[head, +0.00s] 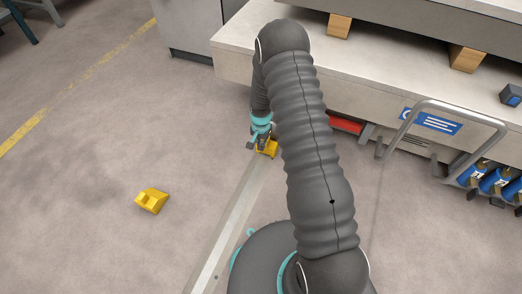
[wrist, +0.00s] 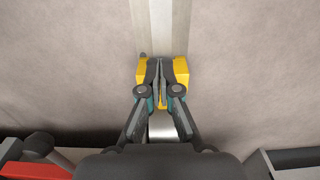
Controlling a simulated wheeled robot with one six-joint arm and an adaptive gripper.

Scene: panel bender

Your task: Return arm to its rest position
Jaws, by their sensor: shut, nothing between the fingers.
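My arm reaches forward and bends down in the head view, with my gripper (head: 262,140) low near the floor in front of the machine. In the wrist view my gripper (wrist: 160,68) is shut with its fingertips together and nothing between them. A yellow block (head: 269,148) is right by the fingertips, partly hidden by them. It also shows on both sides of the fingers in the wrist view (wrist: 182,72). I cannot tell whether the fingers touch it.
Another yellow block (head: 152,200) lies on open floor at the left. A pale strip (head: 232,215) runs along the floor under my gripper. The machine's bed (head: 235,50) stands ahead. A cart with a grey handle (head: 455,113) and blue bottles (head: 492,182) is at the right.

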